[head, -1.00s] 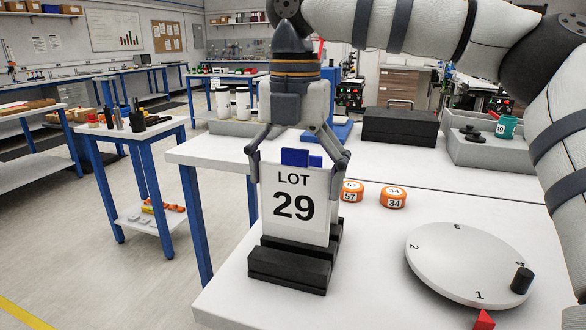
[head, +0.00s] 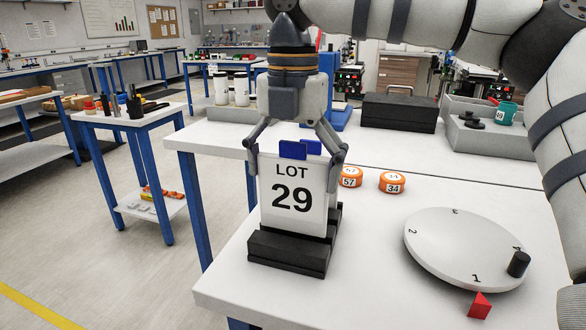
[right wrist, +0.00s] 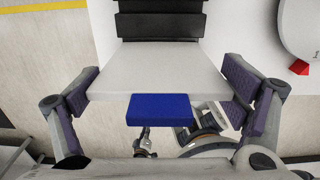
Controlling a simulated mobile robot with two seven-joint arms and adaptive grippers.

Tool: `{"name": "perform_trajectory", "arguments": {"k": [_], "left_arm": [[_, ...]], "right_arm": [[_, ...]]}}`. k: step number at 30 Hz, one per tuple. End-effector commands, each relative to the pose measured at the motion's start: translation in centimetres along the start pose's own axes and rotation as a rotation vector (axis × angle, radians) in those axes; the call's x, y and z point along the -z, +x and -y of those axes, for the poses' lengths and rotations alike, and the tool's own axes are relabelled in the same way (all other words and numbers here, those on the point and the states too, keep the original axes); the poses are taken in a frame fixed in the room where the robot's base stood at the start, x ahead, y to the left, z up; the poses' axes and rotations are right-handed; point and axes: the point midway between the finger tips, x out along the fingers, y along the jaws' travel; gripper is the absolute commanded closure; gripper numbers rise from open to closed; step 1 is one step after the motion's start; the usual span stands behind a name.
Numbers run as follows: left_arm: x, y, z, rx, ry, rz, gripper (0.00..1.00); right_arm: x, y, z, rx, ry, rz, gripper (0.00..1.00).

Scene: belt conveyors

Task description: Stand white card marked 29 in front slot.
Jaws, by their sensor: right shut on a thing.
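The white card marked LOT 29 (head: 292,203) is upright with a blue tab (head: 293,150) at its top edge. My right gripper (head: 296,165) is shut on the card by its left and right edges; the card also shows in the right wrist view (right wrist: 160,70). The card's bottom edge is at the black slotted holder (head: 287,258), behind its low front bar. That bar hides the lowest edge, so how deep it sits cannot be told. My left gripper is not in view.
The holder stands near the white table's left edge. To its right are two orange discs (head: 393,182), a numbered round dial (head: 462,246) with a black knob, and a red wedge (head: 480,305). Behind are a black box (head: 399,112) and a grey bin (head: 488,138) with a teal mug.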

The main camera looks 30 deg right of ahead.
Motion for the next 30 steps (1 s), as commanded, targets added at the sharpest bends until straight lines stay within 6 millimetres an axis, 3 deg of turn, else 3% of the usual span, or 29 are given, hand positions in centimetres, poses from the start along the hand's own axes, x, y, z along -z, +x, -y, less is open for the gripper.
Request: {"name": "perform_trajectory", "arguments": {"k": [30], "left_arm": [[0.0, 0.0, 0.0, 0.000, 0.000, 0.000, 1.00]], "right_arm": [[0.0, 3.0, 0.0, 0.001, 0.001, 0.000, 0.37]]}}
